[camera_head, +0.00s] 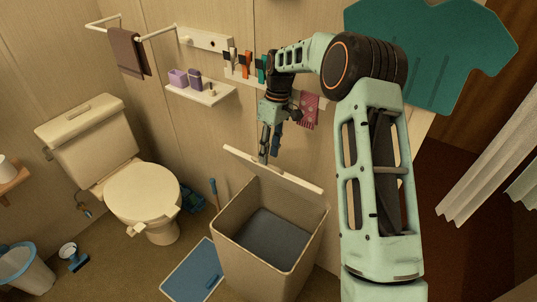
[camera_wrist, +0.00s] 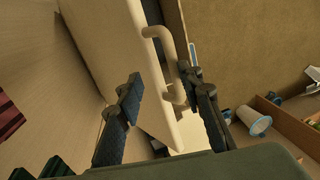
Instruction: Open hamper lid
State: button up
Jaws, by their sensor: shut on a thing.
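The hamper (camera_head: 262,240) is a beige bin standing on the floor, with its dark inside in plain view. Its cream lid (camera_head: 285,173) is raised and stands steeply tilted at the back of the opening. My gripper (camera_head: 265,156) is at the lid's upper left part. In the wrist view, the lid (camera_wrist: 108,42) lies between the fingers of my gripper (camera_wrist: 162,84), which are a little apart. A cream handle loop (camera_wrist: 165,65) on the lid is beside the right finger. My gripper is shut on the lid; the exact contact is partly hidden.
A toilet (camera_head: 143,195) and a blue mat (camera_head: 190,268) are left of the hamper. A wall shelf (camera_head: 205,97) and hanging pink cloth (camera_head: 309,110) are behind my gripper. A blue-lined bin (camera_head: 25,268) stands at the far left.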

jog(key=v, duration=1.1)
jog(key=shift+s, duration=0.15)
jog(key=shift+r, duration=0.1)
